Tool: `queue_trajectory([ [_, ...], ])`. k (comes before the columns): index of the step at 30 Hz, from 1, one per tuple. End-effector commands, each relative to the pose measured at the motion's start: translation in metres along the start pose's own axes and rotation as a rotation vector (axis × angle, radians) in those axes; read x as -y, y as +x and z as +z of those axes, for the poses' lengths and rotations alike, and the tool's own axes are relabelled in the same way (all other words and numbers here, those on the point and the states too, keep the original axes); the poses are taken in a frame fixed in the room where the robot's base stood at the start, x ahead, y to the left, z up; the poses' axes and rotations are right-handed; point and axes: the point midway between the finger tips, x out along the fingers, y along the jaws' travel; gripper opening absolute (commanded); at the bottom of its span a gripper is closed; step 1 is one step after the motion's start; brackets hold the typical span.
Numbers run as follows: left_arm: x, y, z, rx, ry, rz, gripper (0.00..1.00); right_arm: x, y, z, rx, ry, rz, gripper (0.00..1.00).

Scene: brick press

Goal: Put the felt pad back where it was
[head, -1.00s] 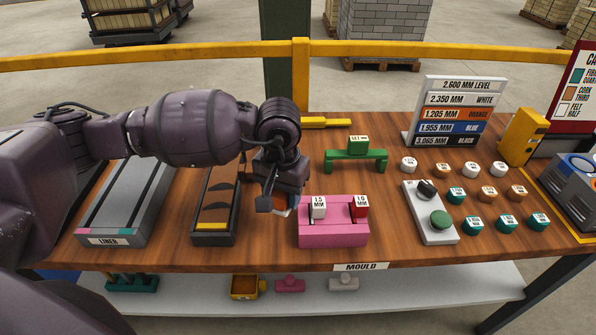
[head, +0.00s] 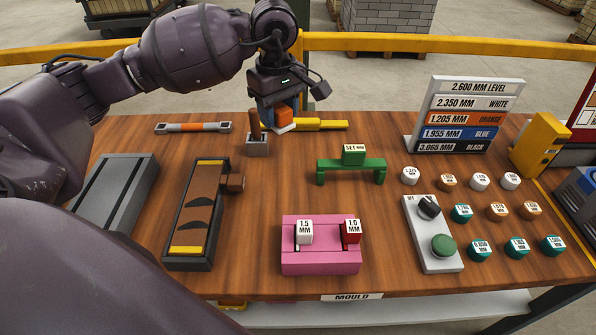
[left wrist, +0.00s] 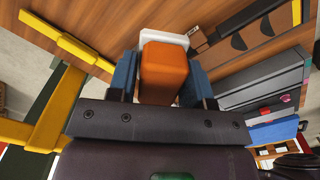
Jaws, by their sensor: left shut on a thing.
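My left gripper (head: 283,112) is shut on an orange block (head: 284,115) with a thin white slab (head: 284,128) along its lower side. This held piece looks like the felt pad with its grip. In the head view it is over the back of the table, in front of the yellow tool; its exact height is unclear. In the left wrist view the blue fingers (left wrist: 160,78) clasp the orange block (left wrist: 165,72) from both sides, and the white slab (left wrist: 164,38) shows beyond it. My right gripper is not in view.
A yellow tool (head: 320,124) and a small grey block with a brown handle (head: 256,145) are close by. A dark tray (head: 196,215), pink holder (head: 320,262), green stand (head: 351,168) and several round labelled pieces (head: 461,213) occupy the table. Bare wood lies around the green stand.

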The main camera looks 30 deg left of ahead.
Motion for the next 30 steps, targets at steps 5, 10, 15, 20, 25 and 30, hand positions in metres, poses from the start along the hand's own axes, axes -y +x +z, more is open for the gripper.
queue_trajectory([
  [5,0.003,-0.009,-0.009,0.001,-0.109,-0.001,0.24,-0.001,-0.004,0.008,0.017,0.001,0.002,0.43],
  [10,0.004,0.001,-0.011,0.003,-0.136,-0.002,0.24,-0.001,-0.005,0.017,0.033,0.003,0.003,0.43],
  [15,0.004,0.037,-0.010,0.005,-0.135,-0.005,0.24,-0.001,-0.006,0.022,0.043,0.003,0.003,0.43],
  [20,0.004,0.071,-0.010,0.005,-0.133,-0.003,0.24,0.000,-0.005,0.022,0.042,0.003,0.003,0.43],
  [25,0.004,0.108,-0.010,0.005,-0.133,-0.003,0.24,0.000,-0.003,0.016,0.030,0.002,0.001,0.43],
  [30,0.004,0.135,-0.010,0.003,-0.133,-0.001,0.24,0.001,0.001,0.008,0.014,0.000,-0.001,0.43],
])
